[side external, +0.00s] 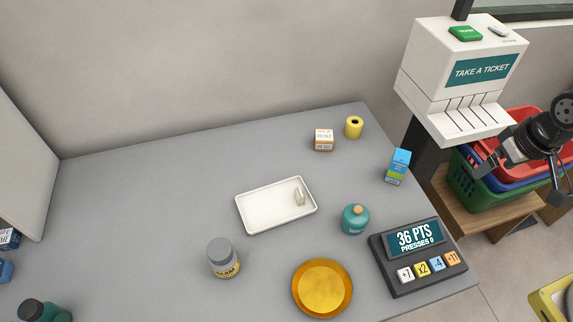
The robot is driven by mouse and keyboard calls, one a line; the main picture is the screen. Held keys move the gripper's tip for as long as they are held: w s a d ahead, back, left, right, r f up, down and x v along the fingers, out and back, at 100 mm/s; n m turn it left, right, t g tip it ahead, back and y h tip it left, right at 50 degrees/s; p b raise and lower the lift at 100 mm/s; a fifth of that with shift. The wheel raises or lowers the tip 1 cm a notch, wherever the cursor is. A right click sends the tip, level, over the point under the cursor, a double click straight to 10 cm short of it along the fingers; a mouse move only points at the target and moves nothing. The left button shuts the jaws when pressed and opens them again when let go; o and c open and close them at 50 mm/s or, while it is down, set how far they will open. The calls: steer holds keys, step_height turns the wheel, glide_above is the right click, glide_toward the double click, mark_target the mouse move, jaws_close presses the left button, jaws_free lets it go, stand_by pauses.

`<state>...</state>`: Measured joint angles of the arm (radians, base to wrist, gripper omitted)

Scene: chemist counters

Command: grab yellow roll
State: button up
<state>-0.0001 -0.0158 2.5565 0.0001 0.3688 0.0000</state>
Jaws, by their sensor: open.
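The yellow roll (354,128) stands upright near the back right corner of the grey counter, with a dark hole in its top. My gripper (482,168) is at the right, beyond the counter's right edge and in front of the stacked baskets. Its jaws are open, with nothing seen between them. It is well apart from the yellow roll, to the right of it and lower in the picture.
A small white-and-brown box (324,139) stands just left of the roll. A blue carton (397,166), teal bottle (355,219), white tray (254,207), amber dish (322,288), grey-lidded jar (223,258) and points device (417,257) share the counter (130,220). A ticket dispenser (462,75) rises at right.

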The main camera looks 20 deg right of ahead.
steer(key=shift+w+v, duration=0.55)
steer(key=shift+v, duration=1.8)
steer(key=n+t+h, duration=0.2)
steer(key=n+t, duration=0.9)
steer(key=n, duration=2.3)
glide_above(357, 129)
steer(key=s+a, duration=0.2)
steer(key=s, duration=0.4)
steer(key=shift+h, duration=0.3)
steer(key=f, duration=1.4)
steer(key=d+f, duration=0.1)
steer(key=f, duration=0.6)
steer(key=shift+w+f, duration=0.15)
steer(key=shift+f, duration=0.2)
steer(key=shift+w, duration=0.1)
steer(key=shift+x, duration=1.2)
